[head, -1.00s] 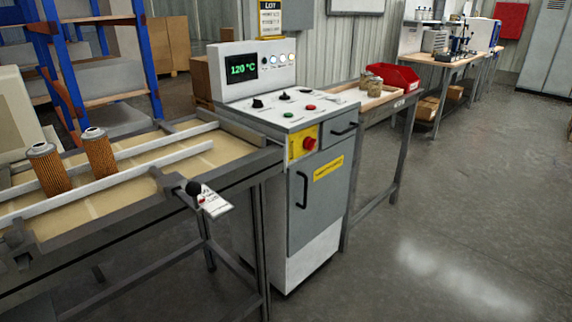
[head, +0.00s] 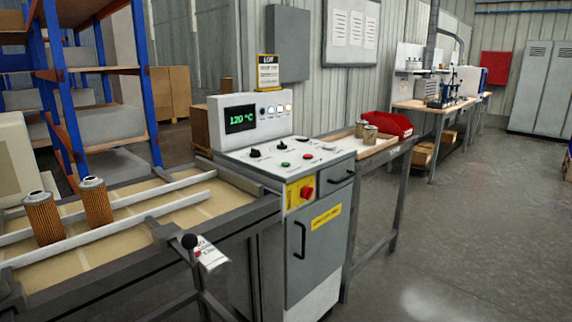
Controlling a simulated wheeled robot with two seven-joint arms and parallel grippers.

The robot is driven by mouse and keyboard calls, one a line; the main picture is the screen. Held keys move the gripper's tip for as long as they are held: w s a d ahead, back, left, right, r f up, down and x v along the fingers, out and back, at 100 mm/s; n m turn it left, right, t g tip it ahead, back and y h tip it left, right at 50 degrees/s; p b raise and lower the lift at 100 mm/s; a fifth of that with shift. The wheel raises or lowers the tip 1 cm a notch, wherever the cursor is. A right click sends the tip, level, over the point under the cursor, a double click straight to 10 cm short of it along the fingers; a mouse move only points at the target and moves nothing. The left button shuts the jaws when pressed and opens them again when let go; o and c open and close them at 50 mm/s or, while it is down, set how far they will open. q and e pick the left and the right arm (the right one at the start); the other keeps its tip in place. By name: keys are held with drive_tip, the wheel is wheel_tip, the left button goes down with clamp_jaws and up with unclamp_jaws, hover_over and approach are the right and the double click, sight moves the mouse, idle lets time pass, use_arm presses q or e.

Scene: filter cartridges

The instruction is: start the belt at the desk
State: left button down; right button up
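The control desk (head: 318,240) stands in the middle of the head view, a grey and white cabinet. Its upright panel (head: 225,107) has a display (head: 240,118) reading 120 °C and a row of small lit lamps. Its sloped top carries black knobs, a green button (head: 285,164) and a red button (head: 307,156). A larger red knob (head: 306,192) sits on a yellow plate at the front. The belt (head: 130,219) runs left of the desk with two orange-brown filter cartridges, one (head: 43,218) left of the other (head: 96,203), both upright. Neither gripper is in view.
A black ball-ended lever (head: 189,241) with a white tag juts from the belt frame. Blue shelving stands behind the belt. Floor at right is clear.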

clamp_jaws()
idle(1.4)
